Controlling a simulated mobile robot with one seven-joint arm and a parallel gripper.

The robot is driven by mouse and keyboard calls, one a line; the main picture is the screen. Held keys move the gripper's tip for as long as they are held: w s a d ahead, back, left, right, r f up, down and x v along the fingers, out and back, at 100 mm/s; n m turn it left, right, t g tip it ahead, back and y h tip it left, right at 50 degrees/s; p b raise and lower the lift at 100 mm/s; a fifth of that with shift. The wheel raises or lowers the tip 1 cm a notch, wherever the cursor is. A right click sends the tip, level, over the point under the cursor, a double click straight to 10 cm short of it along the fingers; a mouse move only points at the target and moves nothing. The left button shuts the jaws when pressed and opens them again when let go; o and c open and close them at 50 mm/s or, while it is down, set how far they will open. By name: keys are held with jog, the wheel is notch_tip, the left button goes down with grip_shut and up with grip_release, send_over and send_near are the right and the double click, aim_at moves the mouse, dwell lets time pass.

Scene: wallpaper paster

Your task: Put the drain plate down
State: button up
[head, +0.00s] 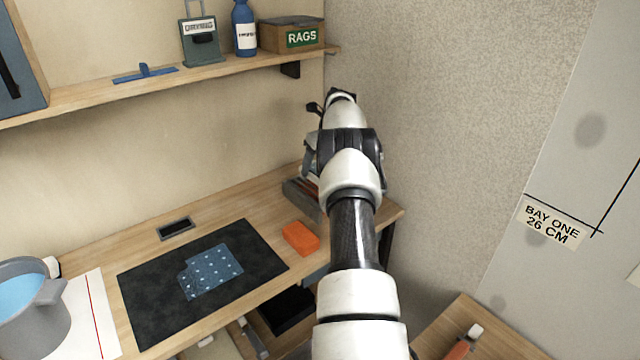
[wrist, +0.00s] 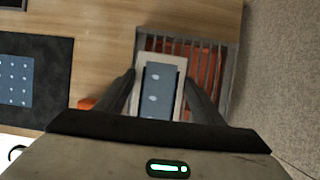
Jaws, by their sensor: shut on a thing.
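My gripper (wrist: 160,78) is shut on a flat pale-rimmed plate with a blue-grey, white-spotted middle, which I take for the drain plate (wrist: 158,104). The fingers are on its left and right sides. In the wrist view, the plate appears over the near left part of a grey slatted rack (wrist: 228,88) with orange-red showing between the bars. I cannot tell whether the plate touches the rack. In the head view, my arm hides most of the gripper, the plate and part of the rack (head: 301,196) at the bench's right end.
A black mat (head: 150,315) with a blue spotted sheet (head: 212,270) lies on the bench (head: 130,245). An orange block (head: 300,238) lies near the rack. A grey pot (head: 35,320) stands at left. A shelf (head: 110,92) runs above, and a wall (head: 440,150) rises at right.

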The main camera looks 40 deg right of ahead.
jog(key=shift+f, duration=3.15)
jog(key=shift+b, duration=0.3)
jog(key=o, duration=1.2)
jog(key=shift+f, duration=0.15)
jog(key=shift+s+r, duration=0.1)
jog(key=shift+r, duration=0.35)
jog(key=p+v, duration=0.1)
jog(key=v, duration=1)
jog(key=shift+s+r, duration=0.1)
jog(key=shift+r, duration=0.05)
